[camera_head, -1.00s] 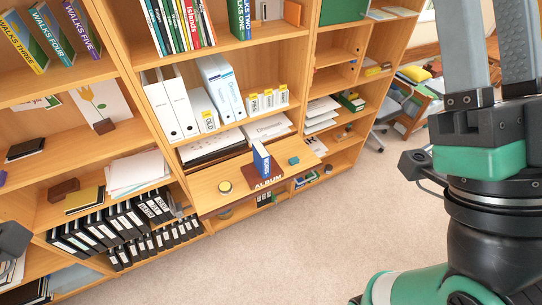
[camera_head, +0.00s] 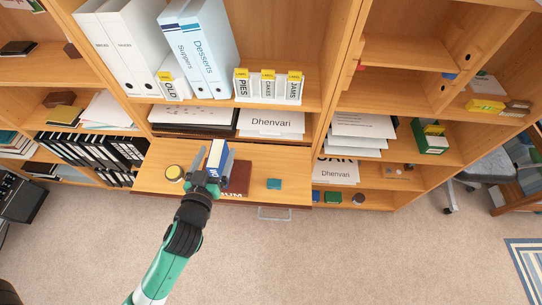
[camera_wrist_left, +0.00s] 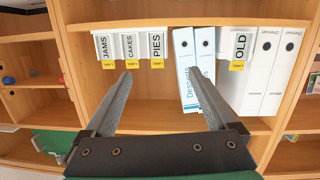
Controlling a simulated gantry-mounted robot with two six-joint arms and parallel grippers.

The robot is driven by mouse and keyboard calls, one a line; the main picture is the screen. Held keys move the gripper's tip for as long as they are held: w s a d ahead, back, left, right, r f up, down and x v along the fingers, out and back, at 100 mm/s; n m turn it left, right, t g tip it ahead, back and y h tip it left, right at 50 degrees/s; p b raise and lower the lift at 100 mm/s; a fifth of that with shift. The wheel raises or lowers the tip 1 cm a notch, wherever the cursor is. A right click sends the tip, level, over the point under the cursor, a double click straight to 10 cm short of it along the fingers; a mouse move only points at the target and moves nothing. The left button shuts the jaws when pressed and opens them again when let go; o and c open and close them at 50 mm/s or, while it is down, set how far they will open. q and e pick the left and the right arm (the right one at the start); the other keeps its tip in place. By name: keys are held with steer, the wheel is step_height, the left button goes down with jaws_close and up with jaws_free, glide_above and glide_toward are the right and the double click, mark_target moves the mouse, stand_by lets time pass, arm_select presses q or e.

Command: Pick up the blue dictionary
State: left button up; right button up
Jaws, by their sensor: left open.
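The blue dictionary (camera_head: 217,156) stands upright on the fold-down desk flap (camera_head: 296,191) in the head view, its blue and white cover partly behind my left gripper. My left gripper (camera_head: 208,178) is open, at the near side of the dictionary; whether it touches the book cannot be told. In the left wrist view my open left gripper (camera_wrist_left: 160,82) has its two fingers apart with nothing seen between them except shelf background. The dictionary cannot be made out there. My right gripper is not in view.
A dark red album (camera_head: 239,177) lies beside the dictionary. White binders (camera_head: 117,45) and labelled boxes (camera_head: 268,88) stand on the shelf above. Open carpet lies in front.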

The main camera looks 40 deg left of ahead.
mark_target(215, 156)
arm_select(q)
steer(key=s+a+f+g+b, duration=0.15)
steer(key=s+f, duration=0.25)
steer(key=f, duration=0.5)
steer(key=x, duration=0.5)
steer(key=shift+r, duration=0.1)
steer(key=shift+x, duration=2.9)
steer(key=shift+s+a, duration=0.1)
steer(key=shift+s, duration=0.1)
jaws_close()
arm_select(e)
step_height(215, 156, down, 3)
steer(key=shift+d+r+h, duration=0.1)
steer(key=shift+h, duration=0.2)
